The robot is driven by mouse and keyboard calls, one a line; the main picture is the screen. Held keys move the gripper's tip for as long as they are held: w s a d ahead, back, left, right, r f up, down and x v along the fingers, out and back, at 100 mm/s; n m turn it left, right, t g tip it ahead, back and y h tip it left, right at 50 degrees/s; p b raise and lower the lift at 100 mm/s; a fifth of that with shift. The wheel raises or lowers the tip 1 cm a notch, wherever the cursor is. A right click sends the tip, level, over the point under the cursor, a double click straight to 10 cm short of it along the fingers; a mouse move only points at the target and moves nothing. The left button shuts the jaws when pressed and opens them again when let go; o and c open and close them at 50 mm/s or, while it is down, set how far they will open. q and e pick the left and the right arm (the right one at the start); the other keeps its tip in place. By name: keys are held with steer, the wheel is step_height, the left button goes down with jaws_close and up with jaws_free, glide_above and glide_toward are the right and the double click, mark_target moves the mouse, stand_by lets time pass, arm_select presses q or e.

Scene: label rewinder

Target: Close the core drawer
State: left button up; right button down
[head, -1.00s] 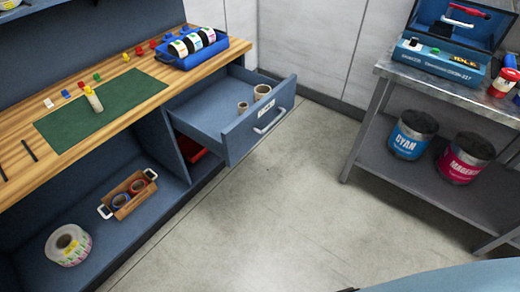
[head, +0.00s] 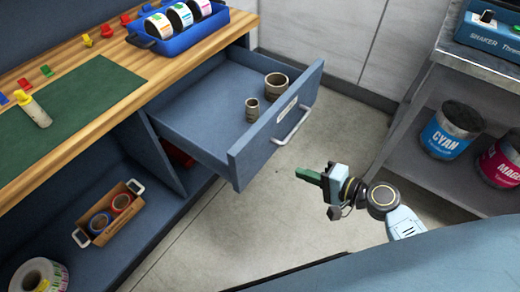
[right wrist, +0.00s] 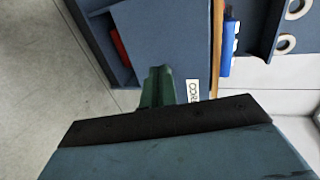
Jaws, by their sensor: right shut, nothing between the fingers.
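The core drawer (head: 225,120) is pulled out from the bench in the head view. Its front panel carries a silver handle (head: 292,127) and a small label. Two cardboard cores, a larger one (head: 276,83) and a smaller one (head: 252,109), stand inside it. My right gripper (head: 309,176) is shut and empty, to the right of the drawer front and apart from it in the head view. In the right wrist view its green fingers (right wrist: 158,88) point toward the drawer front, whose label (right wrist: 193,91) shows partly. My left gripper is not in view.
A blue tray of label rolls (head: 178,30) and a green mat (head: 68,109) lie on the wooden bench top. A wooden caddy (head: 109,215) sits on the lower shelf. A metal rack (head: 432,75) with ink cans stands at right. Bare floor lies between.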

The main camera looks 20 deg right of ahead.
glide_toward(255, 156)
steer(key=x, duration=0.5)
steer(key=shift+w+f+b, duration=0.15)
steer(key=shift+f+b, duration=0.05)
steer(key=shift+b, duration=0.15)
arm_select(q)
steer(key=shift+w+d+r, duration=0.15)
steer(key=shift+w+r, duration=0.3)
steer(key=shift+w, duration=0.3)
arm_select(e)
steer(key=shift+w+a, duration=0.4)
steer(key=shift+w, duration=0.05)
